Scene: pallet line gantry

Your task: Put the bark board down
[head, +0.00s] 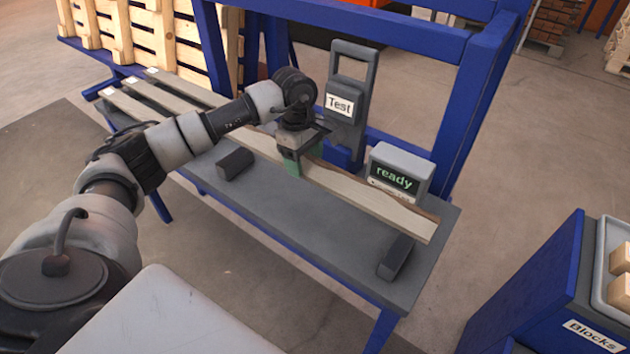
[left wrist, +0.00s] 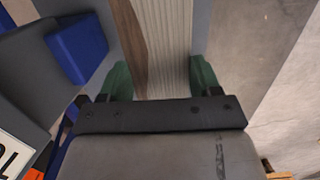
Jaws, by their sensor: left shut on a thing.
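The bark board (head: 375,199) is a long pale plank with a dark brown bark edge. My left gripper (head: 293,161) has its green fingertips on either side of it and is shut on it, over the grey table (head: 310,235). In the left wrist view the board (left wrist: 165,45) runs between the fingertips (left wrist: 158,82), bark edge on the left. The board's right end reaches near the table's right end. My arm hides part of its left stretch, and I cannot tell whether it touches the table. My right gripper is not in view.
Two dark blocks, a left one (head: 235,164) and a right one (head: 397,257), lie on the table. Behind the board stand a grey "Test" stand (head: 347,90) and a "ready" display box (head: 399,172). Plank ends (head: 107,93) show at the table's left. A blue "Blocks" bin (head: 530,285) stands right.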

